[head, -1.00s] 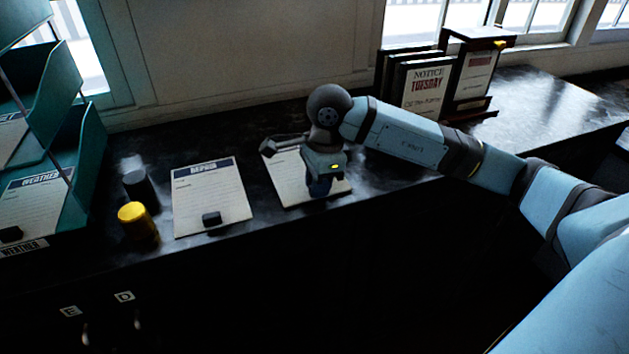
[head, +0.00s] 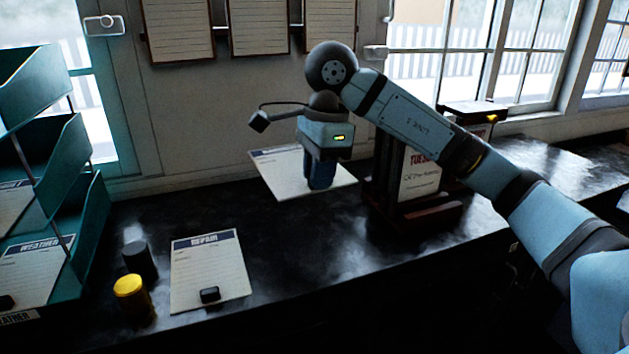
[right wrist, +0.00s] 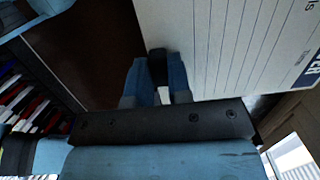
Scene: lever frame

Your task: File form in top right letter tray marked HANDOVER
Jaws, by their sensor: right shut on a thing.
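My right gripper (head: 320,182) is shut on a lined white form (head: 279,172) and holds it above the dark counter, in front of the wall. The form also shows in the right wrist view (right wrist: 230,40), where the fingers (right wrist: 157,85) close on a dark block at its edge. Most of its heading is hidden or cut off. The teal letter trays (head: 75,150) stand stacked at the left edge of the head view, partly cut off. The lowest tray in view holds a form headed WEATHER. No HANDOVER label is readable. My left gripper is not in view.
A REPAIR form (head: 208,265) with a black block lies on the counter (head: 330,250). A black cylinder (head: 139,261) and a yellow one (head: 131,297) stand between it and the trays. A dark notice stand (head: 418,185) is right of the held form. Framed sheets hang on the wall.

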